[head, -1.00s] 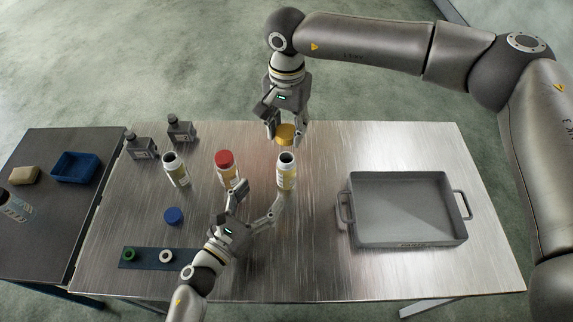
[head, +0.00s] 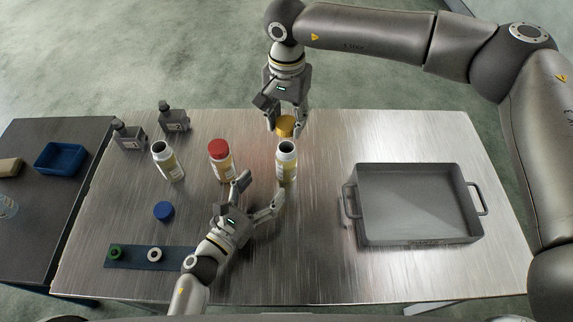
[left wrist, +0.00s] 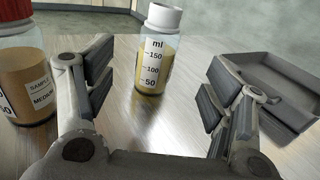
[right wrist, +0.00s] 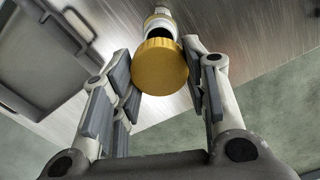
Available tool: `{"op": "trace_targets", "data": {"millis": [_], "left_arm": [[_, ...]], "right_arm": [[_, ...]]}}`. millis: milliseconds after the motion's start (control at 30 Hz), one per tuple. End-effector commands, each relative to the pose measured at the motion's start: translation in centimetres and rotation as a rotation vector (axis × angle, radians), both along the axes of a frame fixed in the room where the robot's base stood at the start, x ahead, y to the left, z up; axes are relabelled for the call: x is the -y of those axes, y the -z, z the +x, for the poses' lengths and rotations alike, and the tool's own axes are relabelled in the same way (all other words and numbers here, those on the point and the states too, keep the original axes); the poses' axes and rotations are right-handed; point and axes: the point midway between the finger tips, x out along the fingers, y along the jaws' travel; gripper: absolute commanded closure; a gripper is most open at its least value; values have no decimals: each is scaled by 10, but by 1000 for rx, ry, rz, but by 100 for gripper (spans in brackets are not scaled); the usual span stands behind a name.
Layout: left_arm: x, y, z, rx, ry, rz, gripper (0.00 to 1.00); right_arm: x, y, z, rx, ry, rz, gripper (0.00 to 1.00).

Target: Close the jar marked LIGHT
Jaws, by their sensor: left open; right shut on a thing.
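A yellow cap (head: 285,126) is held in my right gripper (head: 285,130), which is shut on it. In the head view the cap appears just beyond an open jar (head: 287,165) with a white neck. The jar stands upright on the metal table, apart from the cap. In the right wrist view the cap (right wrist: 160,67) sits between the fingertips and partly hides the jar. My left gripper (head: 260,190) is open and empty, low on the near side of this jar. The jar (left wrist: 155,60) shows graduations in the left wrist view; no LIGHT marking is readable.
A red-capped jar (head: 221,162) and another open jar (head: 168,162) stand to the left. A blue cap (head: 164,211) lies before them. A dark strip (head: 135,258) holds a green and a white ring. A grey tray (head: 420,205) is at right; dark bottles (head: 173,118) stand behind.

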Motion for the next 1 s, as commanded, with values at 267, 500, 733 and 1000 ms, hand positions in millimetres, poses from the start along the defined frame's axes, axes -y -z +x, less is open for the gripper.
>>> {"op": "trace_targets", "data": {"millis": [267, 500, 733, 1000], "left_arm": [[25, -1, 39, 2, 0, -2, 24], [49, -2, 76, 1, 1, -3, 24], [60, 0, 94, 0, 0, -2, 24], [62, 0, 97, -1, 0, -2, 24]], "right_arm": [[0, 0, 0, 0, 0, 0, 67], [0, 0, 0, 0, 0, 0, 67], [0, 0, 0, 0, 0, 0, 67], [0, 0, 0, 0, 0, 0, 67]]}}
